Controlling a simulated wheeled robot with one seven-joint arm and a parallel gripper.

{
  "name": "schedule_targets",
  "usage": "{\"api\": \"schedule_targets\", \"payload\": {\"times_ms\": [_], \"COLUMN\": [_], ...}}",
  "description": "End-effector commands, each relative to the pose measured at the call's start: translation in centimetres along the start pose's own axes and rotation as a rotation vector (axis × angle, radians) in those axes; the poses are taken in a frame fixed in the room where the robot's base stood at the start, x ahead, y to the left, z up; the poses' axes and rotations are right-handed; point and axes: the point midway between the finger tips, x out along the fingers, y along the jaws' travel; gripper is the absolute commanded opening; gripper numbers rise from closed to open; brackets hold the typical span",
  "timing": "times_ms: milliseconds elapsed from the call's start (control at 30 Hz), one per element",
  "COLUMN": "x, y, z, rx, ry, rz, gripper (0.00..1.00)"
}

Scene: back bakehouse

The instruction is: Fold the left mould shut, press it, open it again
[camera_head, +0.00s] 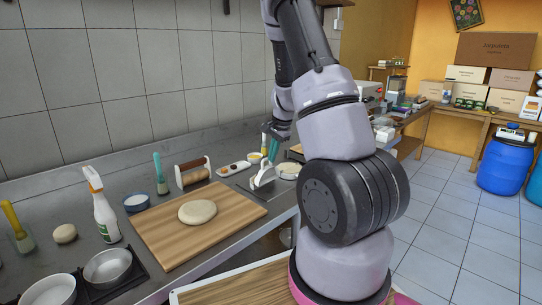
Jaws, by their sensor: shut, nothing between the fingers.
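A white hinged piece that looks like the left mould (264,176) stands on the steel counter, right of the wooden board. One part of it stands up at a slant; I cannot tell how far it is folded. My gripper (272,158) points down just above and behind it, with its teal fingers shut and empty. Whether the fingertips touch the mould is too small to tell. A second pale round piece (289,171) lies to its right, partly hidden by my arm; I cannot tell if it is another mould.
A dough round (197,212) lies on the wooden board (170,240). A wooden roller in a white frame (193,172), a small white tray (233,168), a blue bowl (136,203) and a spray bottle (104,212) stand around it. Metal pans (107,268) are front left.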

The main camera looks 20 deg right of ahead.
Motion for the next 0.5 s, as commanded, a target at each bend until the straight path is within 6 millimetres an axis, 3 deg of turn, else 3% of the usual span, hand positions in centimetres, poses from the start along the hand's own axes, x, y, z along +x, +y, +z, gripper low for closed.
{"api": "schedule_targets", "payload": {"times_ms": [500], "x": [0.37], "y": [-0.76], "z": [0.02], "rx": [0.0], "ry": [0.0], "rz": [0.002], "gripper": [0.0]}}
